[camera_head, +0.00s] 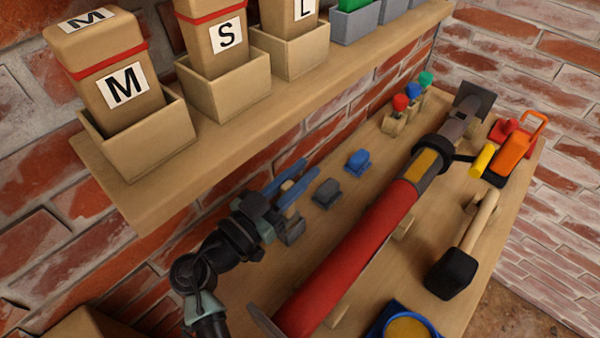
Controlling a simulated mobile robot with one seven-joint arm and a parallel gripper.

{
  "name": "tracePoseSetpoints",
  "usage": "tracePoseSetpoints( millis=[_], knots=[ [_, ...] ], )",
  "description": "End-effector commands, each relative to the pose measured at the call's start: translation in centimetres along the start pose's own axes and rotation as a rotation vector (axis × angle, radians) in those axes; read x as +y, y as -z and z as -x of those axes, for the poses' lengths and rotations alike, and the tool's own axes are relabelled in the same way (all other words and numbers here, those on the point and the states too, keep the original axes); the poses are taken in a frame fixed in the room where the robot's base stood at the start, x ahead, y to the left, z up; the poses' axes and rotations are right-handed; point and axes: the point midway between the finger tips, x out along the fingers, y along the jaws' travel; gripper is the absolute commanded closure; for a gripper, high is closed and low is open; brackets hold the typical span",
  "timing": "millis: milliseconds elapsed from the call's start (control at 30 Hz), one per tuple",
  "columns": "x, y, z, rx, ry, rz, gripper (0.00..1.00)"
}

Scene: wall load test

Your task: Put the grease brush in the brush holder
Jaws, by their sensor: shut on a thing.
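My gripper (299,176), with blue fingers, is over the left part of the wooden bench, below the shelf. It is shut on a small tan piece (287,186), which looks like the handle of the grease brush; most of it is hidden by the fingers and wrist. A grey block (292,230) shows just below the fingers. It may be the brush holder, but I cannot tell whether the brush is in it, touching it or above it. A blue dish (431,326) with a yellow-brown filling (406,329) is at the bottom edge.
A long red cylinder tool (350,260) lies along the bench to my gripper's right. A grey block (327,193) and a blue block (357,161) stand behind. A black mallet (455,272) and orange tool (511,151) lie right. The shelf (240,150) with boxes overhangs upper left.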

Motion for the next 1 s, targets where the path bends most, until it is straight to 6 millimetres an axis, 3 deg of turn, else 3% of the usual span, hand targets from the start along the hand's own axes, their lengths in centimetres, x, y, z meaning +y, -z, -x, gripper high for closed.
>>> tracePoseSetpoints(
  millis=[133,167,333,567,700,767,1000],
  knots=[
    [-0.01,0.08,-0.01,0.001,0.000,0.000,1.00],
    [-0.01,0.08,-0.01,0.001,0.000,0.000,0.75],
    [-0.01,0.06,-0.01,0.000,0.000,0.000,0.44],
    [0.00,0.02,0.00,0.000,0.000,0.001,0.42],
    [0.00,0.01,0.00,0.000,0.000,0.001,0.16],
    [0.00,0.01,0.00,0.000,0.000,0.001,0.08],
    [0.00,0.03,0.00,0.000,0.000,0.001,0.08]
  ],
)
